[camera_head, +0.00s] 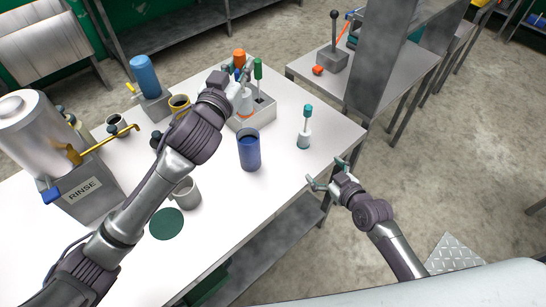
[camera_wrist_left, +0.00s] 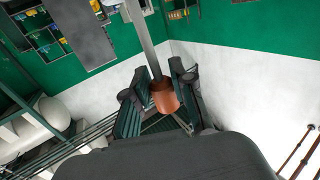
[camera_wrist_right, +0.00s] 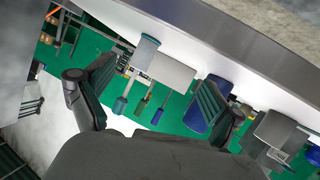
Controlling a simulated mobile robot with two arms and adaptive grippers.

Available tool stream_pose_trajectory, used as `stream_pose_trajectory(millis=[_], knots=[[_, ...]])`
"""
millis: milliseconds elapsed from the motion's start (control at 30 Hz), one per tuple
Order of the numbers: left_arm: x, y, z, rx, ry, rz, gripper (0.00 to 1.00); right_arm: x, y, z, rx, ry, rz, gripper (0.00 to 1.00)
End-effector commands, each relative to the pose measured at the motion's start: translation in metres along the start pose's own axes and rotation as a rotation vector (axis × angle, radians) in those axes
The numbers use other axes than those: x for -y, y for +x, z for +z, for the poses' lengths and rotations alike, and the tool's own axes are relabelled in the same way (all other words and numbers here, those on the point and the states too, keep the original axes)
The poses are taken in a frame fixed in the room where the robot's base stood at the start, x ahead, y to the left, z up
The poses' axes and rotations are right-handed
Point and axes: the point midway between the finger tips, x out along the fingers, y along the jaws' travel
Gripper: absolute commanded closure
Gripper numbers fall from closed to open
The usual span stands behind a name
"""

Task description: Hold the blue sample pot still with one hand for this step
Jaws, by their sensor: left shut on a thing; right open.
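The blue sample pot (camera_head: 249,152) stands upright and open-topped on the white table, apart from both grippers. It also shows in the right wrist view (camera_wrist_right: 196,119), partly behind a finger. My left gripper (camera_head: 246,74) is beyond the pot, over the grey tool rack. In the left wrist view its fingers (camera_wrist_left: 160,98) are shut on an orange-brown cylinder (camera_wrist_left: 165,98) with a grey rod. The rod's far end is out of frame. My right gripper (camera_head: 334,178) is open and empty off the table's right edge, to the right of the pot.
The grey rack (camera_head: 264,113) holds tools with coloured handles. A grey mug (camera_head: 187,193), a dark green disc (camera_head: 167,223) and the RINSE drum stand (camera_head: 83,187) are left. Table between pot and right edge is mostly clear.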

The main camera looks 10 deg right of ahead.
Motion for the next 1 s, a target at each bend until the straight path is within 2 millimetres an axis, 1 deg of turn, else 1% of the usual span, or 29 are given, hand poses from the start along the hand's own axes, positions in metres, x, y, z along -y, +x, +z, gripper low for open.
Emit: stream_pose_trajectory(millis=[33, 100, 233, 300, 400, 533, 667, 1000], knots=[[0.0, 0.0, 0.0, -0.001, 0.0, 0.0, 1.0, 0.02, 0.004, -0.029, -0.032, 0.013, -0.04, 0.07], [0.0, 0.0, 0.0, -0.001, 0.0, 0.0, 1.0, 0.047, 0.007, -0.055, -0.035, 0.044, -0.093, 0.07], [0.0, 0.0, 0.0, -0.001, 0.0, 0.0, 1.0, 0.087, 0.008, -0.094, -0.026, 0.09, -0.166, 0.07], [0.0, 0.0, 0.0, -0.001, 0.0, 0.0, 1.0, 0.1, 0.007, -0.109, -0.021, 0.106, -0.191, 0.07], [0.0, 0.0, 0.0, -0.001, 0.0, 0.0, 1.0, 0.113, 0.005, -0.123, -0.013, 0.122, -0.212, 0.07], [0.0, 0.0, 0.0, -0.001, 0.0, 0.0, 1.0, 0.12, 0.008, -0.13, -0.007, 0.132, -0.222, 0.07], [0.0, 0.0, 0.0, -0.001, 0.0, 0.0, 1.0, 0.123, 0.022, -0.13, -0.005, 0.133, -0.223, 0.07], [0.0, 0.0, -0.001, -0.001, 0.0, 0.0, 1.0, 0.137, 0.085, -0.132, -0.006, 0.132, -0.222, 0.07]])
